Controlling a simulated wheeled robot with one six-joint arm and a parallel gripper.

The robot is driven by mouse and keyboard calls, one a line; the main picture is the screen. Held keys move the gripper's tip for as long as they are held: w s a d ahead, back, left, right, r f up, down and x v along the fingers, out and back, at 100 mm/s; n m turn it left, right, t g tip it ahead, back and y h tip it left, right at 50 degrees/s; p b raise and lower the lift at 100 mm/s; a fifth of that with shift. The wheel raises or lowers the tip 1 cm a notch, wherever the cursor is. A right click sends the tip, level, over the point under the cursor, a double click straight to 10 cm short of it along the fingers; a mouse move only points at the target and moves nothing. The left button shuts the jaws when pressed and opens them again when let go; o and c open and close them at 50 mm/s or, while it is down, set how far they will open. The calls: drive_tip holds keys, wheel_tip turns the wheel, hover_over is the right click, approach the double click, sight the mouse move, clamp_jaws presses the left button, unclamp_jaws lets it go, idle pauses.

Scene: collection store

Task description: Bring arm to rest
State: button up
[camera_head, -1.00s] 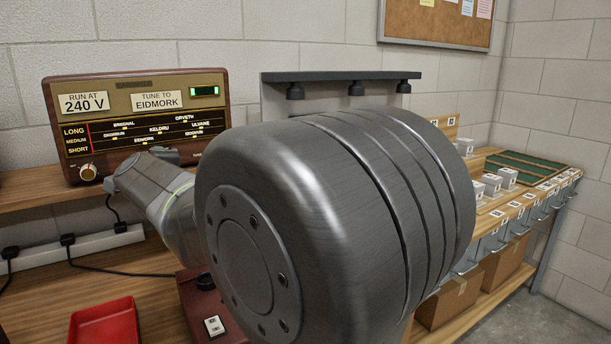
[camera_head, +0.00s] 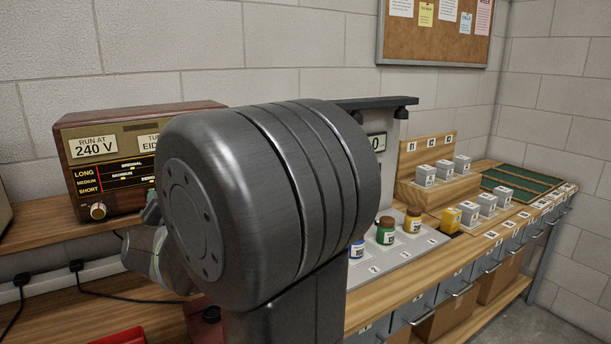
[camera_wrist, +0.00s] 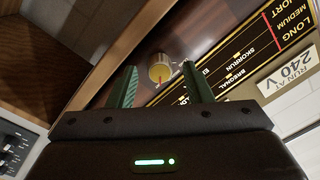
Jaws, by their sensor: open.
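My gripper (camera_wrist: 159,85) shows in the wrist view with its two green-ridged fingers apart and nothing between them. My large grey arm link fills the middle of the head view and hides the radio's right part. The gripper itself is hidden or barely visible there.
White boxes (camera_head: 487,204) and a green-lined tray (camera_head: 523,181) lie further right. A red tray (camera_head: 122,337) shows at bottom left.

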drive_tip(key=n+p, duration=0.3)
drive_tip(key=p, duration=0.1)
drive_tip(key=shift+r+n, duration=0.1)
drive_tip(key=shift+n, duration=0.2)
drive_tip(key=shift+p, duration=0.35)
drive_tip(key=shift+d+f, duration=0.1)
drive_tip(key=shift+f, duration=0.1)
